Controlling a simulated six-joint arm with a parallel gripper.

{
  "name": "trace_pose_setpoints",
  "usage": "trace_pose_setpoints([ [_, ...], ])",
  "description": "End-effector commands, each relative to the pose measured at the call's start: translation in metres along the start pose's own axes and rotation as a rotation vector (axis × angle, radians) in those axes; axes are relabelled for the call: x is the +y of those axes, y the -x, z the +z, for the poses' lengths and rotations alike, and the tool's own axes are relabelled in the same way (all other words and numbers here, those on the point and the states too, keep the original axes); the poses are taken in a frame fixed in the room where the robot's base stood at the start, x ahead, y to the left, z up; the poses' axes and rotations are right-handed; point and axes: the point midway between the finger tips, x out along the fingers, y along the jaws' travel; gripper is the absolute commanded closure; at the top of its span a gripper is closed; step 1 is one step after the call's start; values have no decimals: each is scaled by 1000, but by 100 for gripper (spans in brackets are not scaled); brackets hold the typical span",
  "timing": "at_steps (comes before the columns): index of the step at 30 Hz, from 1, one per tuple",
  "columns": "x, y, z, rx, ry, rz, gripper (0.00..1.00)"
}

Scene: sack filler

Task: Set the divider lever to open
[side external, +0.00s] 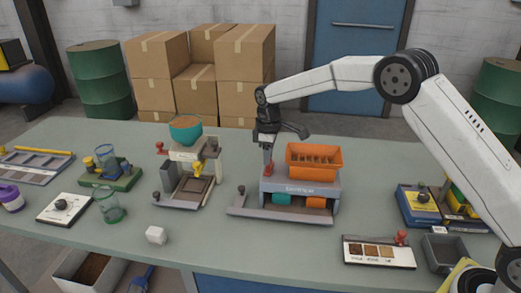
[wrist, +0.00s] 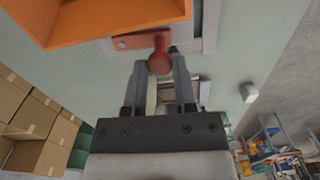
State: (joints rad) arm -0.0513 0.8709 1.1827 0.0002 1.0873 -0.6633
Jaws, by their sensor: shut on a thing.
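The divider (side external: 300,188) is a grey-blue unit with an orange hopper (side external: 314,158) on top and teal and orange bins in its base. Its lever (wrist: 160,60) has a red round knob on a red bar and sits beside the hopper. My gripper (side external: 268,160) points down at the left side of the divider. In the wrist view my gripper (wrist: 160,75) has its two fingers closed on either side of the red knob. In the side view the fingers hide part of the lever (side external: 268,170). I cannot read the lever's setting marks.
A grey filler stand (side external: 185,188) with a teal bowl (side external: 186,128) and a red knob stands to the left. A sample board (side external: 378,252) lies at the front right. The bench between the stand and divider is mostly clear.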

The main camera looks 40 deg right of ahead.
Motion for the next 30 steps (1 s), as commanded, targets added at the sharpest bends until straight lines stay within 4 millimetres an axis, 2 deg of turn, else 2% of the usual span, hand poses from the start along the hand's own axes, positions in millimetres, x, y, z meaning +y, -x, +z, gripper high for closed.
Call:
trace_pose_setpoints([
  [8,1,0,-8,-1,-173,0,100],
  [30,15,0,-34,-1,-830,0,100],
])
